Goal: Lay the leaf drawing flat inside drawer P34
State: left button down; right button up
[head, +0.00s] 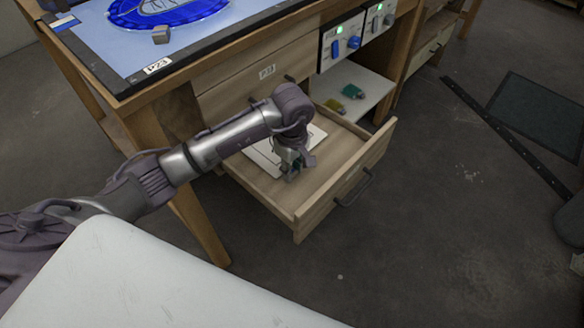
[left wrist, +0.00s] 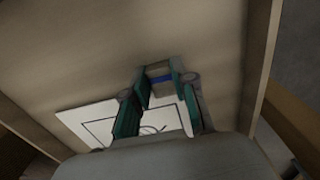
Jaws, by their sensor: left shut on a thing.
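The leaf drawing (head: 262,157), a white sheet with a black frame line, lies in an open wooden drawer (head: 345,163); its label does not show. In the left wrist view the sheet (left wrist: 80,117) looks flat on the drawer floor (left wrist: 90,65), partly hidden by the fingers. My left gripper (head: 290,173) points down inside the drawer, over the sheet. In the left wrist view its teal-padded fingers (left wrist: 163,92) are shut on a small grey block with a blue band (left wrist: 159,73). Whether the block touches the sheet I cannot tell. My right gripper is out of view.
Above the open drawer is a closed drawer front (head: 250,80) with a small label. Beside it, a shelf (head: 375,95) holds green and yellow pieces. The tabletop carries a blue round panel (head: 165,12) and a grey block (head: 160,35). Floor in front is clear.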

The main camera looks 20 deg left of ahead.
pick_arm(q)
jog(key=shift+f, duration=0.1)
jog(key=c, duration=0.9)
grip_release()
jog(key=shift+c, duration=0.2)
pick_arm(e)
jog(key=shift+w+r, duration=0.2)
pick_arm(q)
notch_tip(320, 180, up, 7)
jog(key=shift+r+p, duration=0.1)
jog(key=shift+p, duration=0.25)
jog(key=shift+r, duration=0.3)
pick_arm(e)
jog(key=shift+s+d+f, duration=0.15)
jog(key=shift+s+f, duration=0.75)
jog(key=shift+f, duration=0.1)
